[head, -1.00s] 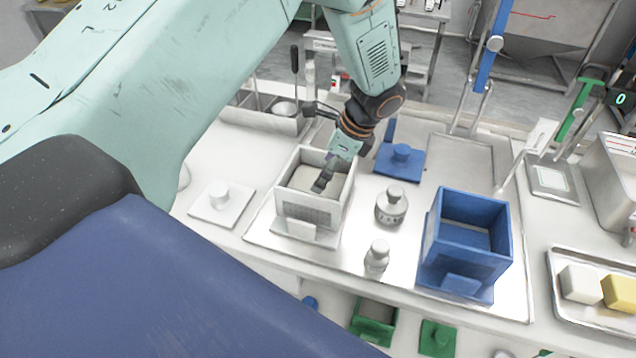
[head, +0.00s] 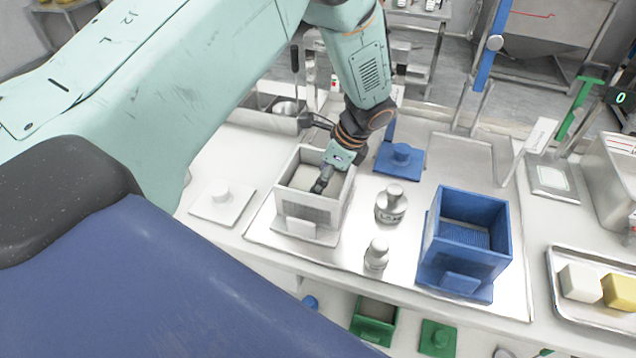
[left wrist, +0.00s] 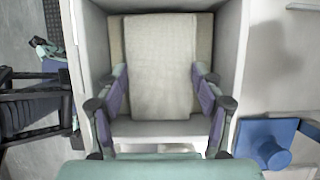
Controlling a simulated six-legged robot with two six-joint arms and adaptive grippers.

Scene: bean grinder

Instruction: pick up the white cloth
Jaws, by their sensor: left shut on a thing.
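The white cloth (left wrist: 160,65) shows in the left wrist view as a folded, off-white slab inside the open white box (left wrist: 250,50). My left gripper (left wrist: 158,105) reaches down into this box, one finger on each side of the slab, and is shut on it. In the head view the left gripper (head: 320,186) is inside the white box (head: 311,216), which stands on the metal tray at the middle. The gripper hides much of the cloth there. My right gripper is in neither view.
A blue open box (head: 465,245) and two metal weights (head: 390,206) stand right of the white box. A white lid (head: 222,203) lies to its left, a blue lid (head: 401,160) behind. A tray (head: 560,317) at right holds white and yellow blocks.

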